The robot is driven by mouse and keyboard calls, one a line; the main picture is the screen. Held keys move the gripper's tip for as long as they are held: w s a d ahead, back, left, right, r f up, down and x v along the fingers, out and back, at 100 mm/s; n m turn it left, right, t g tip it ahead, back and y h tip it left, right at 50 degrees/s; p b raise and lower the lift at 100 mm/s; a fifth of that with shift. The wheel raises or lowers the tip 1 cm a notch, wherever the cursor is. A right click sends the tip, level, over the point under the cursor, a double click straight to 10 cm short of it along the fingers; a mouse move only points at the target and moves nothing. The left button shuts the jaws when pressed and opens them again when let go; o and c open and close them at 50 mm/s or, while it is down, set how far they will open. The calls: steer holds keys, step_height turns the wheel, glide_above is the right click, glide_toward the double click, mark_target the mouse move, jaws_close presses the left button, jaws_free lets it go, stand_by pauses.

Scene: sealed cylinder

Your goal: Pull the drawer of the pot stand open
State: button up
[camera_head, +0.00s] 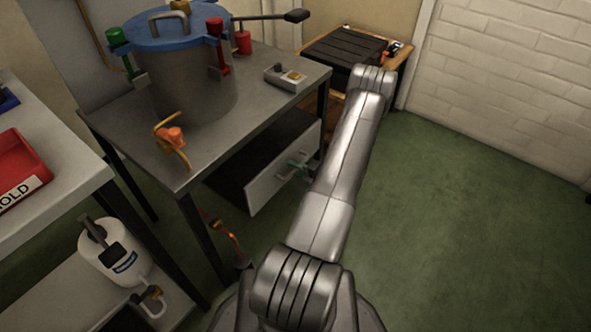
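The pot stand (228,128) is a grey metal table with dark legs. Below its right edge is the drawer, with a pale front panel (267,187) and a bar handle (285,176). The panel stands out from under the top, and a dark space that looks like the drawer's inside shows behind it. My gripper (298,165) is at the handle, mostly hidden behind my arm. Only a small greenish and dark part of it shows, so I cannot tell whether its fingers are closed on the handle.
A large pot (185,75) with a blue clamped lid stands on the top, with a small grey box (285,78) and an orange-and-brass fitting (173,138). A bench with a red tray (20,170) is at left. Green floor (450,220) is clear at right.

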steer(key=shift+c, duration=0.2)
jaws_close()
steer(key=f+v, duration=0.2)
steer(key=v, duration=0.9)
steer(key=d+f+v, duration=0.1)
steer(key=f+v, duration=0.1)
steer(key=v, duration=1)
steer(key=shift+s+f+b, duration=0.25)
steer(key=shift+f+b, duration=0.05)
steer(key=shift+f, duration=0.1)
steer(key=shift+o, duration=0.2)
jaws_free()
